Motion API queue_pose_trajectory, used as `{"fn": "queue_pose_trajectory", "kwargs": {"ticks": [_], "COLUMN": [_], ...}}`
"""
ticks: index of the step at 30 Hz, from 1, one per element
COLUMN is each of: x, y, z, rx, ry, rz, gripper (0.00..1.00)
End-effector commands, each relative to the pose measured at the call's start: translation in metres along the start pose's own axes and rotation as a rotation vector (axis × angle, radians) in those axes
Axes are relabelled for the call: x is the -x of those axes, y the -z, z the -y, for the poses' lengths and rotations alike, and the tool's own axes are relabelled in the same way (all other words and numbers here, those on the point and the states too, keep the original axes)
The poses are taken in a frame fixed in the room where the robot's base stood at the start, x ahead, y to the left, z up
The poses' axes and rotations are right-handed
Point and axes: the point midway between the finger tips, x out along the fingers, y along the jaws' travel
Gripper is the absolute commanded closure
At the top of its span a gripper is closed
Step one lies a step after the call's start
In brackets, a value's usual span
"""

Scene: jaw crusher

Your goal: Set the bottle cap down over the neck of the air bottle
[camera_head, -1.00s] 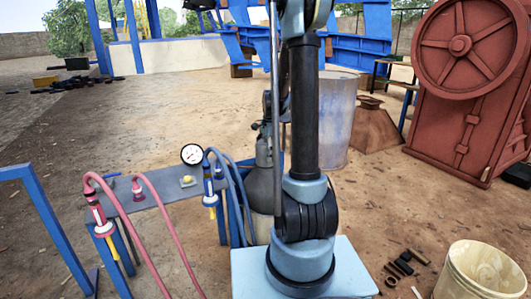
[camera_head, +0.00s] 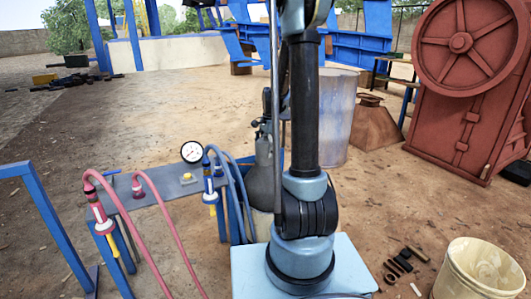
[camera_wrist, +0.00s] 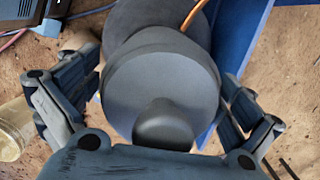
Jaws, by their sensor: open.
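In the wrist view, a dark grey rounded cap (camera_wrist: 188,75) with a round knob on its top fills the middle. It looks like the bottle cap. My gripper (camera_wrist: 165,100) is open, with one finger on each side of the cap and a gap visible at least on the right. A wider dark round shape behind the cap is probably the air bottle (camera_wrist: 190,15). In the head view, the grey air bottle (camera_head: 261,184) stands upright behind my arm, partly hidden. A grey narrower part sits at its top. I cannot tell how fully the cap covers the neck.
A grey bench (camera_head: 152,191) with a gauge (camera_head: 192,152) and red and blue hoses stands left of the bottle. A metal drum (camera_head: 337,120) stands behind right. A cream bucket (camera_head: 480,272) and small tools lie at front right. Open dirt ground lies behind the bench.

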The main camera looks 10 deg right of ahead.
Motion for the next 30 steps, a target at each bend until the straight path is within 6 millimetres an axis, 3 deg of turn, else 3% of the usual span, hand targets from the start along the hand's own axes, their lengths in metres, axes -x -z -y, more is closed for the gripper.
{"fn": "queue_pose_trajectory", "kwargs": {"ticks": [5,21,30], "x": [0.018,0.102,0.117], "y": [0.0,0.0,0.0], "z": [0.0,0.001,0.001], "rx": [-0.001,0.0,0.0], "ry": [0.0,-0.001,-0.001], "rz": [0.0,0.0,0.0], "gripper": [0.0,0.0,0.0]}}
